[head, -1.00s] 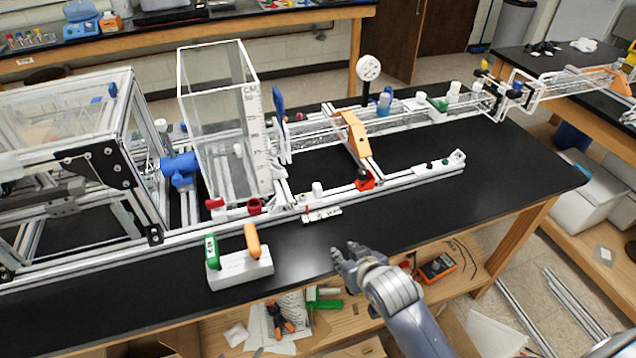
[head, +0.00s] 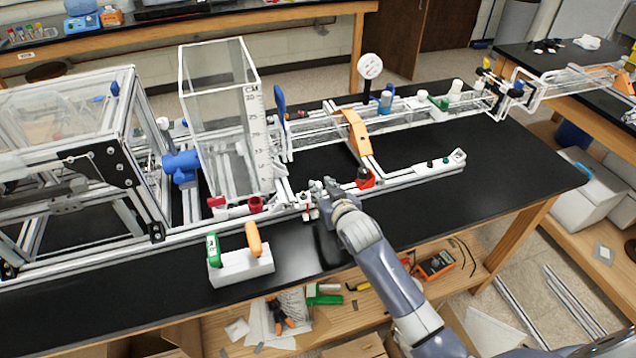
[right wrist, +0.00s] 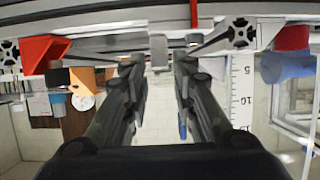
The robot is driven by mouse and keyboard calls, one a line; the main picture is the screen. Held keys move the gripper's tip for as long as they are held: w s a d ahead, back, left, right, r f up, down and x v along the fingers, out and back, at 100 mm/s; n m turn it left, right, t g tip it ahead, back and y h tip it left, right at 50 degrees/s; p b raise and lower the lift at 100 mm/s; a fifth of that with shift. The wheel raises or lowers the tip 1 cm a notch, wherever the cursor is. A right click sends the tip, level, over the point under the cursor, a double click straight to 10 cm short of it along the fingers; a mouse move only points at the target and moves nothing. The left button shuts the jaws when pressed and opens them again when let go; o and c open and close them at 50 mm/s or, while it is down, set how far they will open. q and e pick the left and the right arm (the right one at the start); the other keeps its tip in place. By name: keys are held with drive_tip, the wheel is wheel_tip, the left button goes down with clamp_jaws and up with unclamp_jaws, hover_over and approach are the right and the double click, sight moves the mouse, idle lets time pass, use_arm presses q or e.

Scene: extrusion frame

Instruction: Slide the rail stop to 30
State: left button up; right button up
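The small white rail stop (right wrist: 159,50) appears in the right wrist view at the front rail, between the tips of my right gripper (right wrist: 157,62). The fingers are apart, with visible gaps beside the white piece. In the head view my right gripper (head: 320,190) is at the front rail, over the short white scale plate (head: 308,214). It hides most of the stop and the scale there, so I cannot read the setting. My left gripper is not in view.
A red clamp with a black knob (head: 364,180) sits on the rail just right of my right gripper. A clear tank (head: 222,130) with a centimetre scale stands left. A white holder (head: 240,268) with green and orange handles stands in front. The black tabletop (head: 460,205) is clear at right.

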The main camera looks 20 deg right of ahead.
sight(319, 186)
drive_tip(key=shift+x, duration=2.1)
drive_tip(key=shift+c, duration=0.6)
clamp_jaws()
